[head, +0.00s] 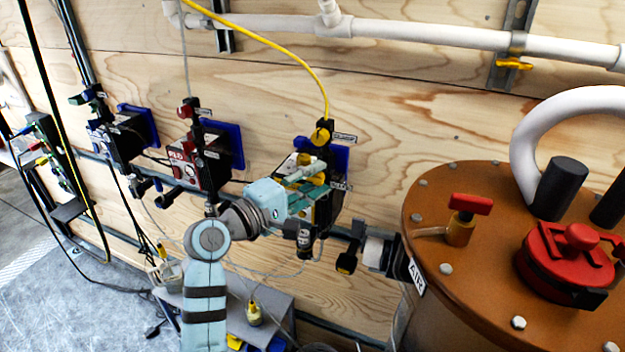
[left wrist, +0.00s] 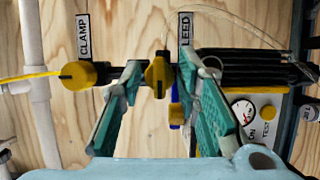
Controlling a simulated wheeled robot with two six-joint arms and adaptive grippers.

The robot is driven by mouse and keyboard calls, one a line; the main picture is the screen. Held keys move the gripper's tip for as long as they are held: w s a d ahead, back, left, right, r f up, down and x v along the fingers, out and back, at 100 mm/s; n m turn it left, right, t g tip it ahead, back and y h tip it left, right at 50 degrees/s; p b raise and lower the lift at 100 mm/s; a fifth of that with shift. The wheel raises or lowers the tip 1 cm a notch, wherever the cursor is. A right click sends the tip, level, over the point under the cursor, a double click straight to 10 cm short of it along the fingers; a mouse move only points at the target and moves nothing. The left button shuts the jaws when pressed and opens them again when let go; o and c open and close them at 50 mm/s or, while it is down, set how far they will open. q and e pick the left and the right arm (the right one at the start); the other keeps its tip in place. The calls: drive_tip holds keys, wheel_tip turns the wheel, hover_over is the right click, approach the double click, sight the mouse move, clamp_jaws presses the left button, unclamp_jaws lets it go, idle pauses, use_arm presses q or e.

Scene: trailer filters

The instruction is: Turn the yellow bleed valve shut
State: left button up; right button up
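The yellow bleed valve (left wrist: 158,76) shows in the left wrist view beside a partly covered label (left wrist: 185,35) reading "LEED". Its handle runs up and down in that picture. My left gripper (left wrist: 158,72) is open, with one teal finger on each side of the handle and narrow gaps that look clear. Whether either fingertip touches the valve is hard to tell. In the head view my left gripper (head: 312,176) reaches to the right-hand wall panel and partly hides the valve. My right gripper is in neither view.
A yellow clamp knob (left wrist: 78,75) sits close by, with a yellow hose. A gauge box (left wrist: 250,118) is beside the right finger. In the head view a brown tank lid (head: 480,260) with red handles stands at right. Other valve panels (head: 205,160) line the wood wall at left.

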use_arm(q)
clamp_jaws()
drive_tip(key=shift+r+m+p, duration=0.25)
drive_tip(key=shift+m+p, duration=0.25)
drive_tip(key=shift+p, duration=0.4)
drive_tip(key=shift+f, duration=0.3)
unclamp_jaws()
drive_tip(key=v, duration=1.2)
drive_tip(key=shift+r, duration=0.4)
